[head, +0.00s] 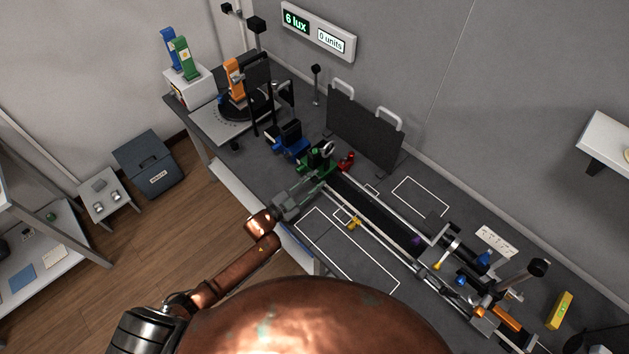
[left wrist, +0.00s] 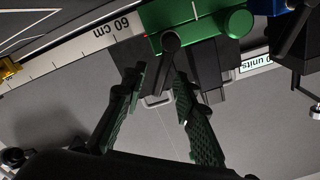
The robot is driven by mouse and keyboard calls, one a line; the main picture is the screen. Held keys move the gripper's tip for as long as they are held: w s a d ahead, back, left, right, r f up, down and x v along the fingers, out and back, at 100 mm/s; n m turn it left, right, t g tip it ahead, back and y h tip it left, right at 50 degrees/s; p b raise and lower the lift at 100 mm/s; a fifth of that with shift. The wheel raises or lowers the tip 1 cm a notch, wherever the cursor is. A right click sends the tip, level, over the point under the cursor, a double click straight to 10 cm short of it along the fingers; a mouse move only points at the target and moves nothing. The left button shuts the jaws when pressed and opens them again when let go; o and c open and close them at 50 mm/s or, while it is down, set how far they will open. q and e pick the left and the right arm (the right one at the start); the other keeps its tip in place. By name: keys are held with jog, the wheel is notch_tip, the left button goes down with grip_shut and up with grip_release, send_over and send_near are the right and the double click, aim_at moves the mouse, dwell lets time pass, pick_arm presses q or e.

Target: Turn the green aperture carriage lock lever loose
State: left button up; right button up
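The green aperture carriage (head: 318,159) sits on the rail near the middle of the bench in the head view. In the left wrist view the green carriage (left wrist: 205,25) fills the top, beside the rail's scale at the 60 cm mark. A dark lever with a rounded end (left wrist: 170,42) hangs in front of it. My left gripper (head: 300,193) is just in front of the carriage. In the left wrist view its two green-padded fingers (left wrist: 159,82) are apart, with the lever between or just beyond their tips; contact cannot be told. My right gripper is not in view.
A blue carriage (head: 290,139) and a red part (head: 346,161) flank the green one. A dark panel with white handles (head: 362,130) stands behind. A yellow part (head: 354,223) is along the rail. A wall display (head: 318,32) reads 6 lux and 0 units.

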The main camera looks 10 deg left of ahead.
aim_at(312, 167)
pick_arm(q)
grip_shut()
dwell(0.3)
jog(key=shift+r+n, duration=0.1)
jog(key=shift+n, duration=0.2)
jog(key=shift+w+a+r+n+p, duration=0.25)
jog(key=shift+n+p, duration=0.25)
jog(key=shift+n, duration=0.3)
jog(key=shift+w+a+f+n, duration=0.15)
jog(key=shift+w+a+n, duration=0.35)
jog(key=shift+n, duration=1.45)
jog(key=shift+w+a+f+n, duration=0.2)
jog(key=shift+a+n, duration=0.55)
jog(key=shift+n, duration=1.25)
jog(key=shift+w+a+f+n, duration=0.1)
jog(key=shift+w+a+n, duration=0.45)
jog(key=shift+n, duration=1.4)
jog(key=shift+s+a, duration=0.1)
